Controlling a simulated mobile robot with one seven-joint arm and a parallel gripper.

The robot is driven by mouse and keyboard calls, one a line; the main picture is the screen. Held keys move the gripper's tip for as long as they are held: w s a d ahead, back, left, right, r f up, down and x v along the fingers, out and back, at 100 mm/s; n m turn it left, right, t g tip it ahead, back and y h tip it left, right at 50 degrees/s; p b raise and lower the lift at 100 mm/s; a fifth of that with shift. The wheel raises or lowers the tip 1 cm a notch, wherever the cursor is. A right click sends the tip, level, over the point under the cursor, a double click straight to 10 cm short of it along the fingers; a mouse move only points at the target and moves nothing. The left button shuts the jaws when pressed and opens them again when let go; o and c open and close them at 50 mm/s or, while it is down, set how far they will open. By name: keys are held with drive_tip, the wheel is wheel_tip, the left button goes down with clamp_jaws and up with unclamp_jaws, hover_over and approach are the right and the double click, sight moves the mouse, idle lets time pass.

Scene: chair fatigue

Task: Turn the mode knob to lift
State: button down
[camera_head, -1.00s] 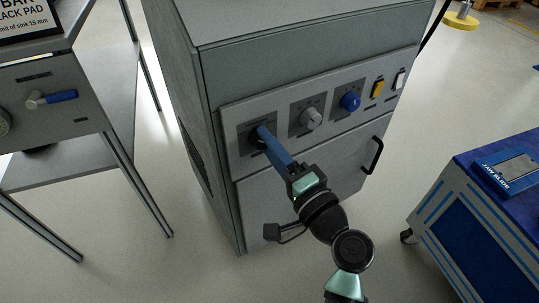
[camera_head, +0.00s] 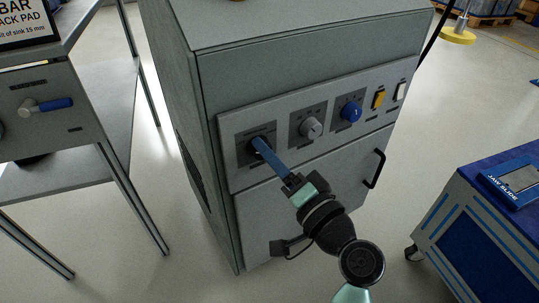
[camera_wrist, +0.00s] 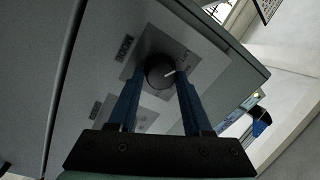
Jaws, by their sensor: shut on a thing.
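The mode knob is the dark leftmost knob on the grey cabinet's panel. In the head view my gripper (camera_head: 257,146) covers most of it. In the wrist view the round dark knob (camera_wrist: 160,71) sits between my two blue fingers, with a white pointer line toward the right. My gripper (camera_wrist: 161,78) is shut on it, one finger on each side.
The panel also carries a grey knob (camera_head: 311,128), a blue knob (camera_head: 351,111), a yellow switch (camera_head: 379,98) and a white switch (camera_head: 400,91). A black door handle (camera_head: 376,168) juts out below. A blue cart (camera_head: 470,205) stands right; a grey bench (camera_head: 60,110) stands left.

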drive_tip(key=shift+c, duration=1.7)
unclamp_jaws()
drive_tip(key=shift+s, duration=0.1)
drive_tip(key=r+p+v, duration=0.1)
drive_tip(key=p+v, duration=0.3)
drive_tip(key=v, duration=0.8)
drive_tip(key=shift+s+d+f, duration=0.2)
drive_tip(key=shift+s+f, duration=0.1)
drive_tip(key=shift+f, duration=0.25)
